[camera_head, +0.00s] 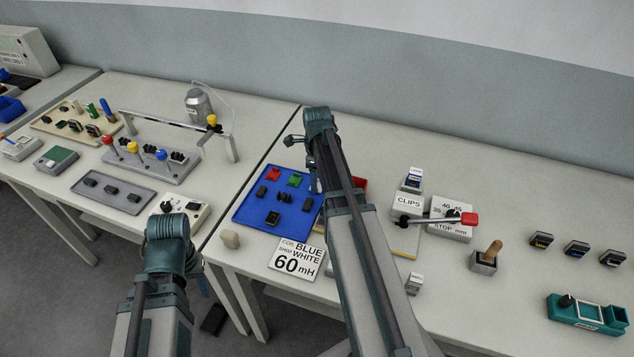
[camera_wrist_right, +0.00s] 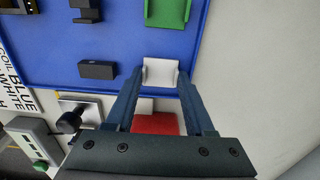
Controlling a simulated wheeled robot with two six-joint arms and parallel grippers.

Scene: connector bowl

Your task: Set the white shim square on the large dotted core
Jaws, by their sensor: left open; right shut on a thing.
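My right gripper (camera_head: 313,188) is shut on the white shim (camera_wrist_right: 160,72), a small pale piece between its fingertips in the right wrist view. It is held over the right edge of the blue tray (camera_head: 245,213). Dark cores stand on the tray, among them one near the front (camera_head: 272,218) and one at the right (camera_head: 307,205); the latter also shows in the right wrist view (camera_wrist_right: 97,70). The dots are too small to tell which core is the large dotted one. My left gripper (camera_head: 202,282) is open, mostly hidden by its own arm, near the table's left edge.
A red block (camera_head: 278,180) and a green block (camera_head: 295,180) are on the tray. A red bin (camera_head: 360,184) is behind my right arm. The clips box (camera_head: 407,204) and a lever stop (camera_head: 450,222) stand to the right.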

